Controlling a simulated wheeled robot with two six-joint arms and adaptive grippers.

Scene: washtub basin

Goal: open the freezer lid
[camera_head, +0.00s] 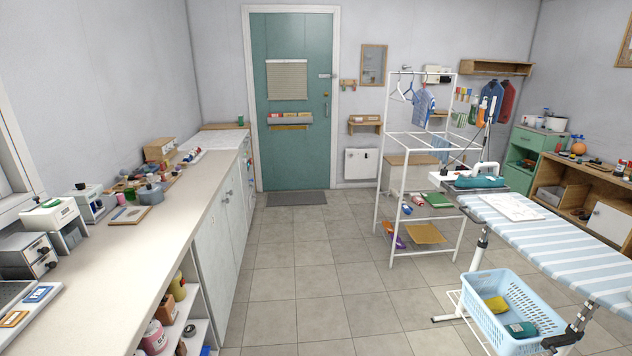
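I cannot pick out a freezer or its lid for certain. A pale, flat-topped unit (214,141) stands at the far end of the left counter, by the door; I cannot tell whether its top is a lid. A small white wall-side box (361,164) is right of the door, low down, and its kind is also unclear. Neither of my grippers is in view.
A long counter (150,228) with many small items runs along the left. A white drying rack (412,180), a striped ironing board (560,245) and a blue basket (512,318) stand right.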

